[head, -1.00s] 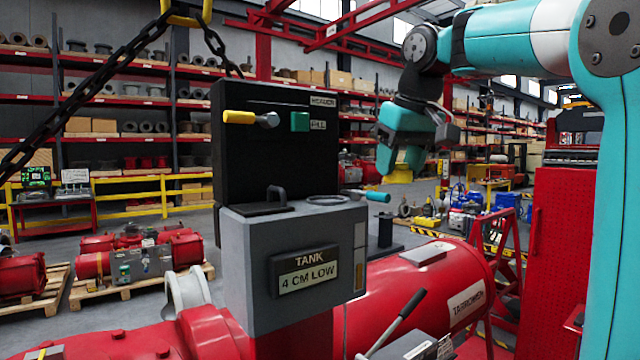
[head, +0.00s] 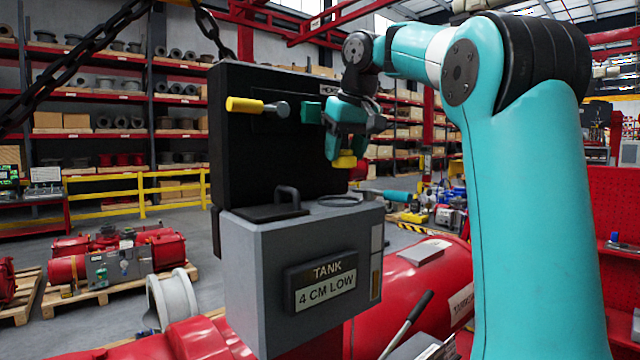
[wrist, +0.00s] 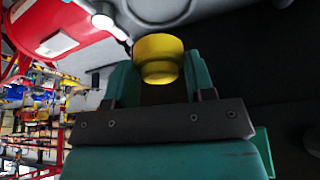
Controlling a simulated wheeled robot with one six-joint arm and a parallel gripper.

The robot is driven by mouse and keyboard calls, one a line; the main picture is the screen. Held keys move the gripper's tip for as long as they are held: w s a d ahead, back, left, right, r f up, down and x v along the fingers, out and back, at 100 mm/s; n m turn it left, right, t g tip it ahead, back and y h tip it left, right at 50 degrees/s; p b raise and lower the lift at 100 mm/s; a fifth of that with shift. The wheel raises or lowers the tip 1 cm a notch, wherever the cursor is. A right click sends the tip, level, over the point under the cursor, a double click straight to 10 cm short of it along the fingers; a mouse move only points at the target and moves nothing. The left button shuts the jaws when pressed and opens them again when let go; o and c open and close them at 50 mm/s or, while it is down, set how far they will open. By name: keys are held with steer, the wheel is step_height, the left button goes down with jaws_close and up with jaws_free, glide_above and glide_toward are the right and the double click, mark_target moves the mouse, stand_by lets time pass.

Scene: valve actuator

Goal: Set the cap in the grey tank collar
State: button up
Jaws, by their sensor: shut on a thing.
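The yellow cap (head: 345,161) is held in my gripper (head: 343,150), low between the teal fingers. In the wrist view the cap (wrist: 159,58) sits between the fingertips (wrist: 158,78), which are shut on it. The grey tank (head: 270,240) has a round collar (head: 339,201) on its top, right of a black handled lid. The cap is above the collar in the head view, with a clear gap between them. The collar's ring also shows partly at the top of the wrist view (wrist: 160,14), beyond the cap.
A tall black panel (head: 270,150) stands behind the tank, with a yellow-handled lever (head: 245,105) and a green block (head: 311,113) close to my gripper. The black lid handle (head: 287,195) rises left of the collar. A red cylinder (head: 410,280) lies right of the tank.

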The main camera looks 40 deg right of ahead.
mark_target(346, 156)
steer(key=shift+s+b+x, duration=0.25)
steer(key=shift+b+x, duration=0.9)
steer(key=shift+s+f+b, duration=0.1)
steer(key=shift+f+b, duration=0.25)
steer(key=shift+w+a+f, duration=0.25)
steer(key=shift+f, duration=0.05)
steer(key=shift+s+f+b, duration=0.1)
steer(key=shift+f+b, duration=0.2)
steer(key=shift+b, duration=0.25)
step_height(346, 156, down, 3)
steer(key=b, duration=0.3)
steer(key=shift+d+f, duration=0.1)
steer(key=shift+f, duration=0.05)
steer(key=shift+w, duration=0.6)
steer(key=shift+s, duration=0.3)
steer(key=o, duration=0.5)
steer(key=shift+w, duration=0.15)
steer(key=o, duration=0.4)
